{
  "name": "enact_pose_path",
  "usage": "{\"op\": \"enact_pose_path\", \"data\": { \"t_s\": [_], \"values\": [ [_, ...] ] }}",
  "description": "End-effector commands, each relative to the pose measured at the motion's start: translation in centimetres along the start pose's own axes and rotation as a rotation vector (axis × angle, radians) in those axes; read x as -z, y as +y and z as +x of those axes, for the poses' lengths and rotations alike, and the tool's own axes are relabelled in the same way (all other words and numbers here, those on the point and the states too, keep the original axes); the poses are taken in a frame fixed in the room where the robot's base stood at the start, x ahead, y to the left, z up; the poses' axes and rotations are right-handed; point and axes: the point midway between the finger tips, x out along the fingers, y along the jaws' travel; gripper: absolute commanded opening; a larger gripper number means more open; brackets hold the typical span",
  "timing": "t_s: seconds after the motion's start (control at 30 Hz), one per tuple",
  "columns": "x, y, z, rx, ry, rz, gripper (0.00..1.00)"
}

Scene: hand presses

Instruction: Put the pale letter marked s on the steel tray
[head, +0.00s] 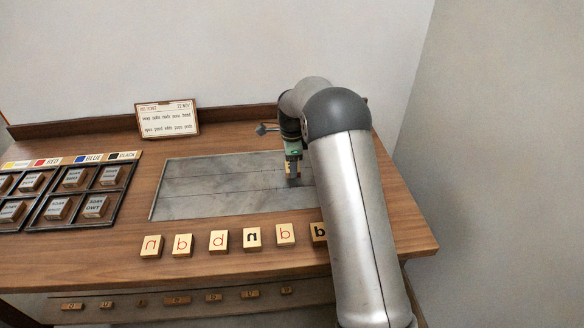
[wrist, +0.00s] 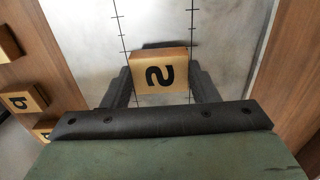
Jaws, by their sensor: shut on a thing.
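A pale block with a black letter s (wrist: 158,72) is between the two fingers of my gripper (wrist: 160,88) in the wrist view. The fingers are shut on its sides. In the head view my gripper (head: 292,170) is over the right part of the steel tray (head: 190,200), with the block (head: 291,168) partly hidden by the fingers. The tray's grey surface with ruled lines also shows behind the block in the wrist view (wrist: 225,30). I cannot tell whether the block touches the tray.
A row of pale letter blocks (head: 218,240) stands along the table front, partly hidden by my arm at right. A black divided rack of labelled blocks (head: 70,200) is at left. A framed card (head: 167,118) stands at the back. The tray's left part is clear.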

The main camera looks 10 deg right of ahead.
Motion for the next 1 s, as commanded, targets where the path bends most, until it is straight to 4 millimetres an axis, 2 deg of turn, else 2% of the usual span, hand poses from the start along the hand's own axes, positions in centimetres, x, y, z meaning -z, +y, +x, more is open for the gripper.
{"op": "enact_pose_path", "data": {
  "t_s": [0.13,0.5,0.53,0.6,0.87,1.0],
  "values": [
    [0.0,0.1,2.1,-0.004,0.0,0.0,0.32],
    [0.0,0.1,2.6,-0.002,0.0,0.0,0.32],
    [0.0,0.1,2.6,-0.002,0.0,0.0,0.56],
    [0.0,0.1,2.5,-0.002,0.0,0.0,0.75],
    [0.0,0.1,2.5,-0.002,0.0,0.0,0.75],
    [0.0,0.1,1.7,0.0,0.0,0.0,0.75]
  ]
}}
